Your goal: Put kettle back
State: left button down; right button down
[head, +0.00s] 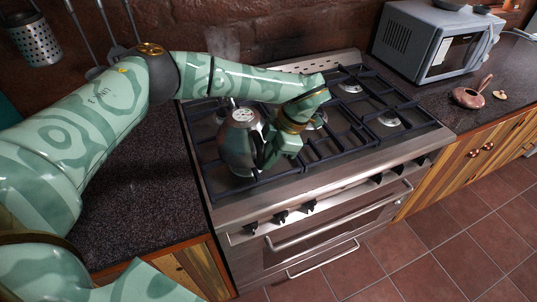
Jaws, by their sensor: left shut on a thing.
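A dark, shiny kettle (238,146) with a pale disc on its top is over the front left part of the gas stove (330,170). My left arm reaches in from the left, and my left gripper (268,152) is at the kettle's right side, shut on it. The fingertips and the kettle's handle are partly hidden. I cannot tell whether the kettle's base touches the grate (318,152). My right gripper does not show.
A grey microwave (425,45) stands on the right counter (450,105), with a small reddish pot (467,97) in front of it. Utensils and a perforated metal holder (35,42) hang on the brick wall at the left. The right part of the stove top is clear.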

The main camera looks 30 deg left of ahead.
pick_arm(q)
jog(key=shift+f, duration=0.1)
jog(key=shift+f, duration=0.45)
jog(key=c, duration=1.3)
grip_release()
jog(key=v, duration=1.3)
jog(key=shift+s+a, duration=0.15)
jog(key=shift+s, duration=0.05)
